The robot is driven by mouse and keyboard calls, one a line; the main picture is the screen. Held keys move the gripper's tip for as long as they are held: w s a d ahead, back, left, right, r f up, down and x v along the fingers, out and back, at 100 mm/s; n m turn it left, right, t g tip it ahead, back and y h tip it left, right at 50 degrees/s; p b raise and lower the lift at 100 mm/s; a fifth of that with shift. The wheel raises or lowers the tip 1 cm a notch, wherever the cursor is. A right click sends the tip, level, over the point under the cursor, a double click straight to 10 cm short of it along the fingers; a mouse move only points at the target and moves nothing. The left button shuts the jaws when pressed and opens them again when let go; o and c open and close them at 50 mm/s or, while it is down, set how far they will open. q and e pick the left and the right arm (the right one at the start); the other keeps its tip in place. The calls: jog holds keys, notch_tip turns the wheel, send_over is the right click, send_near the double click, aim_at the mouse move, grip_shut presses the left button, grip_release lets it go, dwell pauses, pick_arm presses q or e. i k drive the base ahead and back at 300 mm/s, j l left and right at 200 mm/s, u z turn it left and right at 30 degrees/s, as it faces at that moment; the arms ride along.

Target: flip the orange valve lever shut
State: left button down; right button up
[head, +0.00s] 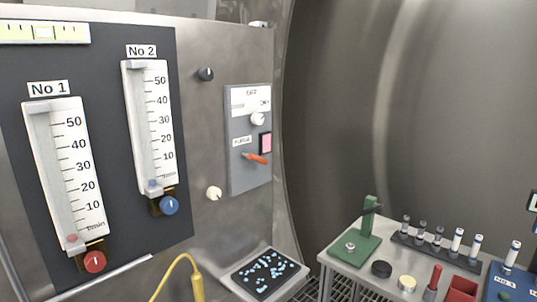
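The orange valve lever (258,159) is on a grey panel (236,180) fixed to the steel wall, right of centre-left in the head view. It points to the right and slightly down from a small pivot at its left end. A small white label (242,141) sits just above it, too small to read surely. Neither of my grippers shows in the head view, and nothing touches the lever.
Two flow gauges with a red knob (94,261) and blue knob (169,205) are left. A bench (342,268) with tubes stands right.

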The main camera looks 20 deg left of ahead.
aim_at(256, 159)
jog(key=i+l+u, duration=0.25)
jog(key=i+l, duration=0.15)
jog(key=l, duration=0.2)
jog(key=i+l+u, duration=0.1)
jog(key=l, duration=0.2)
jog(key=i+l+u, duration=0.15)
jog(key=l, duration=0.2)
jog(key=i+l+u, duration=0.1)
jog(key=l, duration=0.25)
jog(key=i, duration=0.1)
